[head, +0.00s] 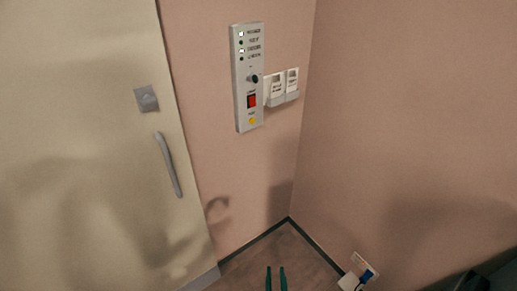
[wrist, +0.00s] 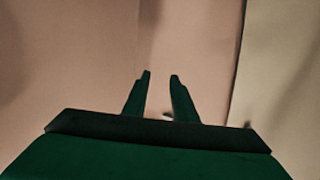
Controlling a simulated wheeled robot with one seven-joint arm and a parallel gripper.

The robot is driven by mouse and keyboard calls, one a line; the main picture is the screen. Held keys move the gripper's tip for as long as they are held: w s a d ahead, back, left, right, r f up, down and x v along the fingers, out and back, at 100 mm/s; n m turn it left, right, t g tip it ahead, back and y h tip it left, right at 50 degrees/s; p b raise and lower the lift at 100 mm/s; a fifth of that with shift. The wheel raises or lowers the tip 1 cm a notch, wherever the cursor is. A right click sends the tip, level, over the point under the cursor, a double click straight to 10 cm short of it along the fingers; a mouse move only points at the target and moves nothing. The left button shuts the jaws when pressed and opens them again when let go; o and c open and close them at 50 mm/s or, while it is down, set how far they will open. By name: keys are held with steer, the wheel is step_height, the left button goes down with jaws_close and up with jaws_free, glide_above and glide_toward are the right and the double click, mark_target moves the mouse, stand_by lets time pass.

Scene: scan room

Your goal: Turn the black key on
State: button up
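The black key (head: 254,78) is a small dark knob on a tall grey control panel (head: 240,94) on the pink wall. Above it on the panel are several small indicators, and below it are a red switch (head: 251,100) and a yellow button (head: 252,121). My gripper (head: 276,268) shows at the bottom of the head view, well below and apart from the panel. Its two green fingers stand apart with nothing between them; they also show in the wrist view (wrist: 160,75). I cannot make out the key in the wrist view.
Two white holders (head: 283,87) hang right of the panel. A cream door (head: 90,150) with a long handle (head: 168,164) is on the left. A white socket with a blue plug (head: 357,273) sits low on the right wall. A dark object (head: 480,283) is at the bottom right corner.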

steer(key=w+d+r+y, duration=0.1)
steer(key=w+r, duration=0.1)
steer(key=w, duration=0.5)
steer(key=w+d+r, duration=0.1)
steer(key=w+r, duration=0.2)
steer(key=w, duration=0.4)
steer(key=n+y, duration=0.8)
steer(key=y, duration=0.2)
glide_toward(257, 80)
steer(key=x, duration=0.9)
steer(key=shift+w, duration=0.35)
steer(key=shift+a, duration=0.15)
jaws_close()
